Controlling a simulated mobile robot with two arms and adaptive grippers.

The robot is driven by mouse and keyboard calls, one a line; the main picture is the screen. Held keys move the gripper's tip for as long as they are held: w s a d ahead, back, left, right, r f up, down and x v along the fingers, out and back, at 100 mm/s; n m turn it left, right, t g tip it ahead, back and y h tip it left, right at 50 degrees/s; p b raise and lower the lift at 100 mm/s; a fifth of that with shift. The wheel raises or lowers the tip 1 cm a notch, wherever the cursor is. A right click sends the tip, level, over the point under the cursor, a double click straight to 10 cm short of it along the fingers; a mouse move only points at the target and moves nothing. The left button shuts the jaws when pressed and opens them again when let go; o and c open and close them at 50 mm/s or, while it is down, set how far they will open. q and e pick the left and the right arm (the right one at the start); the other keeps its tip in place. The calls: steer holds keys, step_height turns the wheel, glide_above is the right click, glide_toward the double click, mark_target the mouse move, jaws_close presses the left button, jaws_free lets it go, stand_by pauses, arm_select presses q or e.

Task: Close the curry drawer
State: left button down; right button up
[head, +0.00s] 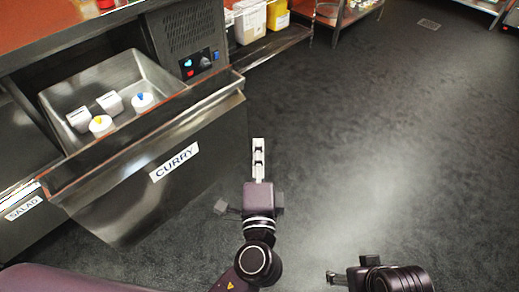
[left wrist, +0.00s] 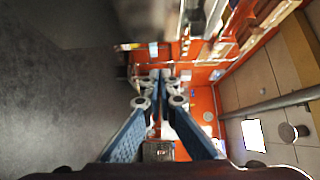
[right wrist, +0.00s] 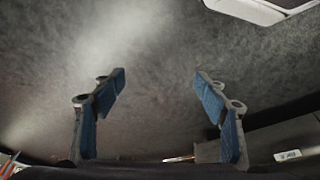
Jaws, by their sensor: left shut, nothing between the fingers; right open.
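The curry drawer (head: 150,190) is pulled out at the left of the head view. Its front carries a white CURRY label (head: 174,162). In its metal bin (head: 130,75) sit two white blocky containers (head: 108,102) and two round white-lidded ones, one with a yellow top (head: 101,125) and one with a blue top (head: 143,101). My left gripper (head: 258,143) is just right of the drawer's front end, apart from it in the picture. It is shut and empty, its fingertips together in the left wrist view (left wrist: 160,75). My right gripper (head: 332,278) is low right; its fingers are open and empty (right wrist: 158,78).
A SALAD drawer (head: 22,207) is at the far left. A control panel (head: 197,64) sits behind the curry drawer. A low shelf (head: 272,45) with yellow and white tubs stands behind. Dark floor (head: 390,130) to the right is clear.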

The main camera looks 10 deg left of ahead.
arm_select(q)
steer(key=w+a, duration=0.4)
steer(key=w, duration=0.5)
steer(key=shift+w, duration=0.2)
arm_select(e)
steer(key=shift+w+f, duration=0.15)
steer(key=shift+f, duration=0.5)
